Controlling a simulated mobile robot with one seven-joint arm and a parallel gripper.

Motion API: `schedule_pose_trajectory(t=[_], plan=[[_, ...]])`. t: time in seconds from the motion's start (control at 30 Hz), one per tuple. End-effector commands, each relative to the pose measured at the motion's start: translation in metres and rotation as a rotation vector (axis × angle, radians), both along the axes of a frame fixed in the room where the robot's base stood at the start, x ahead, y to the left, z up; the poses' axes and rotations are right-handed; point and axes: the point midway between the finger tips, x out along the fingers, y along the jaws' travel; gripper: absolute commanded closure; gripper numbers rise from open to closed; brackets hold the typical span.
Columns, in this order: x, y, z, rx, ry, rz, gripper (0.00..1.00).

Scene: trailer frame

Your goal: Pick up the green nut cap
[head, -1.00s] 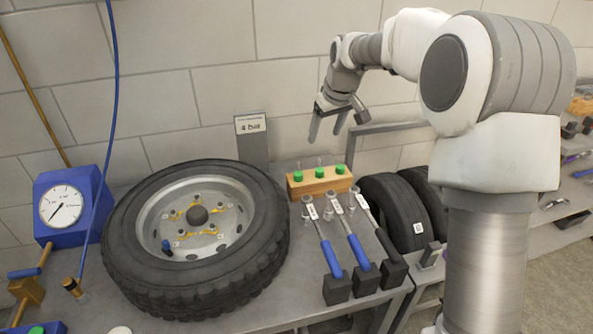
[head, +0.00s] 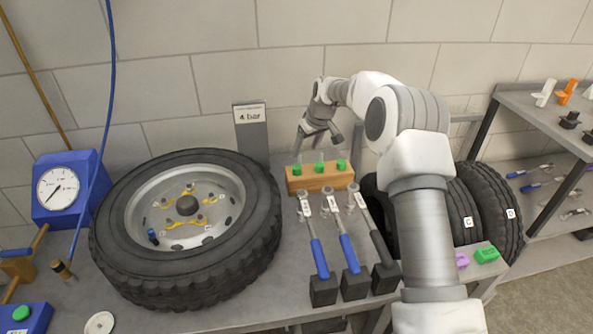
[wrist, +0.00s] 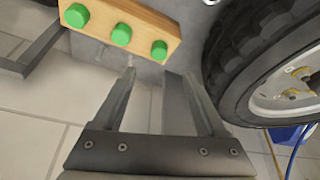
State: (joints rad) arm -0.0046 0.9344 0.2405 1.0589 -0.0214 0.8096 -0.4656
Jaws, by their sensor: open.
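Three green nut caps, left (head: 297,169), middle (head: 319,168) and right (head: 341,165), sit in a row on a wooden block (head: 318,181) at the back of the bench. All three also show at the upper left of the wrist view: (wrist: 76,15), middle cap (wrist: 121,34), and the cap nearest the fingers (wrist: 159,49). My gripper (head: 319,147) is open and empty, just above and behind the block. In the wrist view its fingers (wrist: 155,85) are apart, with no cap between them. Which cap is meant cannot be told.
A wheel with a tyre (head: 262,230) lies left of the block. Several torque wrenches (head: 345,240) stand in front of it. A "4 bar" sign (head: 250,113) stands behind. Upright tyres (head: 495,210) are at the right. A gauge (head: 63,187) is far left.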

Motion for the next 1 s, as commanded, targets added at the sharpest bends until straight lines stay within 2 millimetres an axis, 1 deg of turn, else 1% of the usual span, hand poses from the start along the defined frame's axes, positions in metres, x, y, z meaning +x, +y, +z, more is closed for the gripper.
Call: schedule_pose_trajectory(t=[0.03, 0.1, 0.23, 0.33, 0.57, 0.83, 1.0], plan=[[0.004, 0.003, -0.013, -0.001, 0.002, 0.001, 0.26], [0.008, 0.006, -0.027, -0.001, 0.003, 0.001, 0.26], [0.016, 0.011, -0.047, -0.001, 0.001, 0.000, 0.26], [0.019, 0.013, -0.056, 0.000, 0.000, 0.001, 0.26], [0.024, 0.016, -0.067, -0.001, 0.001, 0.001, 0.26], [0.038, 0.025, -0.096, 0.000, 0.001, 0.000, 0.26], [0.042, 0.027, -0.106, -0.001, -0.001, 0.000, 0.26]])
